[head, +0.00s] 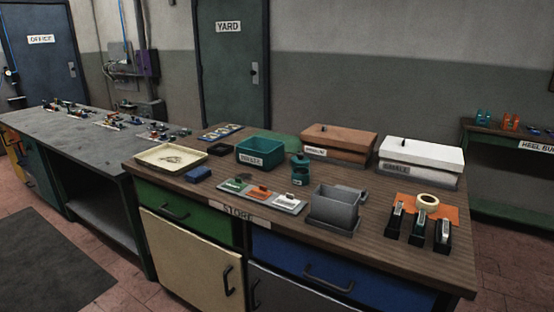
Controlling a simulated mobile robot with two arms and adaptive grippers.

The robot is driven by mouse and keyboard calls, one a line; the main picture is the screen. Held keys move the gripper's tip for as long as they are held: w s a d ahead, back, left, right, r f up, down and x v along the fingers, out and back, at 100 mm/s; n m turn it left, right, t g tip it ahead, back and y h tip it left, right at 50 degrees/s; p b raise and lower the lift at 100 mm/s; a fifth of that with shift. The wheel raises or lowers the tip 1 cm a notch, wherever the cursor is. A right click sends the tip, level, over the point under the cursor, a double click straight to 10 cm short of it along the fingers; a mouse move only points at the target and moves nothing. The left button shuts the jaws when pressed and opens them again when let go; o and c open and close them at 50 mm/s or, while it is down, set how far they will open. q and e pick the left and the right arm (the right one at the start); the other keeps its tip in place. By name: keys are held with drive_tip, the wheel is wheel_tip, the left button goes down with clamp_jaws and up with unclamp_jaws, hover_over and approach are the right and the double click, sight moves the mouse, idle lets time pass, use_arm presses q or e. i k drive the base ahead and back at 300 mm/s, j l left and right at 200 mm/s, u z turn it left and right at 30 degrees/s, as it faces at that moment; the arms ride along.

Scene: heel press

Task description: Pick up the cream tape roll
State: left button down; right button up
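The cream tape roll (428,201) lies on an orange sheet (451,213) near the right end of the wooden-topped store counter. It is a pale ring, seen at a slant, just behind several black stapler-like tools (418,227). The front one of these tools stands close to the roll; I cannot tell if they touch. Neither of my grippers is in view, and nothing is holding the roll.
A grey bin (337,205) stands left of the roll. Behind are a white-lidded box (421,154) and a brown-lidded box (338,141). A green bin (262,149) and a cream tray (171,157) sit further left. Bare wood (385,183) lies between bin and boxes.

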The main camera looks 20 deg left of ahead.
sight(428, 203)
drive_tip(key=l+u, duration=0.15)
drive_tip(key=u, duration=0.65)
drive_tip(key=l+u, duration=0.35)
drive_tip(key=l, duration=0.25)
drive_tip(key=l+u, duration=0.35)
drive_tip(key=l, duration=0.3)
drive_tip(key=l+u, duration=0.35)
drive_tip(key=l, duration=0.25)
drive_tip(key=k, duration=0.05)
